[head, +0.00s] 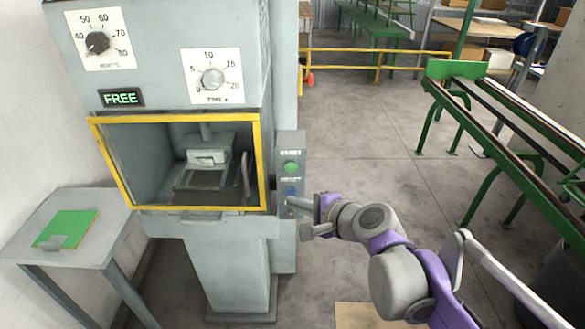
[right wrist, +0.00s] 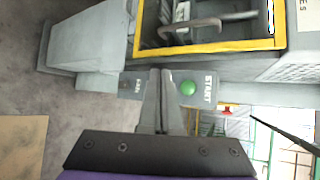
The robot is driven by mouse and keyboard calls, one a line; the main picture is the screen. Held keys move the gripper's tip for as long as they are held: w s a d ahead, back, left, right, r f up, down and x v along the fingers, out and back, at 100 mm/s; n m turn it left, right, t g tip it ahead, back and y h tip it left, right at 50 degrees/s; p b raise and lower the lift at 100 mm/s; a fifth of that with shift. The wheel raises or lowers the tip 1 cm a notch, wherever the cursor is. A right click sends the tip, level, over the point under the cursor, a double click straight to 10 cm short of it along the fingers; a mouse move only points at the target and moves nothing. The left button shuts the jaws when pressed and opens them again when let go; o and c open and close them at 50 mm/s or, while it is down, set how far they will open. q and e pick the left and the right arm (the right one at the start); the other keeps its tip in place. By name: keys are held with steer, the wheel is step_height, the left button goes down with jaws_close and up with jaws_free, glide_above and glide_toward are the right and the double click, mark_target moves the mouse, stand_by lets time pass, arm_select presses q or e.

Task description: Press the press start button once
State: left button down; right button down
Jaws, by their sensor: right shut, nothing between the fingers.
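The press (head: 160,60) stands at the left of the head view, with a yellow-framed window (head: 180,118) and a lit FREE sign. On its right side is a control panel with a green START button (head: 291,168) above a blue button (head: 291,190). My right gripper (head: 305,215) is shut and empty, low beside this panel. In the right wrist view the closed fingertips (right wrist: 160,75) lie over the panel, between its labels. The green button (right wrist: 188,88) shows just right of them; the blue button is hidden behind them. I cannot tell if the fingers touch the panel. My left gripper is out of view.
A small grey table (head: 95,245) with a green sheet (head: 66,229) stands left of the press. A green rail frame (head: 510,110) stands at the right, and a yellow barrier (head: 350,67) at the back. The floor between is clear.

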glide_toward(287, 172)
steer(key=w+a+f, duration=0.1)
steer(key=a+f, duration=0.1)
steer(key=a, duration=0.2)
steer(key=shift+w+d+f, duration=0.1)
steer(key=shift+w, duration=0.3)
steer(key=shift+w+d+f, duration=0.1)
steer(key=shift+w+f, duration=0.05)
steer(key=shift+w, duration=0.3)
stand_by(1.4)
steer(key=shift+w, duration=0.4)
steer(key=shift+w, duration=0.5)
stand_by(0.7)
steer(key=shift+s, duration=0.95)
